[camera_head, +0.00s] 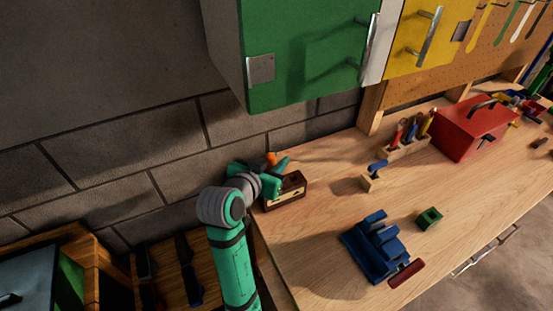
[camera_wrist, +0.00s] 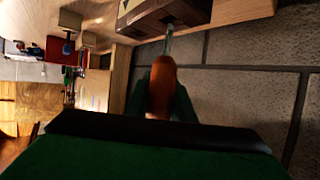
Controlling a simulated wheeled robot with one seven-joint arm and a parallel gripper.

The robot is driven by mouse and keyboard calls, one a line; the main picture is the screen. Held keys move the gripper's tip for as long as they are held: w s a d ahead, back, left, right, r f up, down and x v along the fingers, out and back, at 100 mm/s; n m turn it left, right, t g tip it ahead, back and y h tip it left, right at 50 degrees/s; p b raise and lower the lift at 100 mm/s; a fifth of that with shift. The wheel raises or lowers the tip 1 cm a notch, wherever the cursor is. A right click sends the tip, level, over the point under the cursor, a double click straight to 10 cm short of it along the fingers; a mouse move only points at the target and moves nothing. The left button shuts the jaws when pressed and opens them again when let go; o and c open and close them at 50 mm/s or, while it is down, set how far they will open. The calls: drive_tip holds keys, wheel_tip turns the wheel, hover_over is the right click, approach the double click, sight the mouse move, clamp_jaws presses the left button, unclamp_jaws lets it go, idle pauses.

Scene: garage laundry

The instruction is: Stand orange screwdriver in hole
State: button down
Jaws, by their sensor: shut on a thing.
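The orange screwdriver (camera_wrist: 162,82) is in my gripper (camera_head: 270,174), its handle between the jaws. In the wrist view its pale shaft runs from the handle toward the wooden box (camera_wrist: 190,12) and ends at or near a dark round spot there; I cannot tell whether they touch. In the head view a bit of the orange handle (camera_head: 270,158) shows above the jaws, just behind the wooden box (camera_head: 288,194). A wooden holder (camera_head: 406,152) with several upright tools stands at the back. I cannot make out an empty hole in it.
A small wooden block (camera_head: 371,184) with a blue-handled tool stands between the box and the holder. A red toolbox (camera_head: 472,128), a blue vise (camera_head: 374,250) and a green block (camera_head: 429,218) are on the bench. The green cabinet (camera_head: 305,60) hangs above; the brick wall is close behind.

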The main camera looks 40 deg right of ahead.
drive_tip(key=shift+f, duration=1.95)
drive_tip(key=c, duration=1.4)
unclamp_jaws()
drive_tip(key=shift+c, duration=0.2)
drive_tip(key=v, duration=1.1)
drive_tip(key=shift+w+f, duration=0.1)
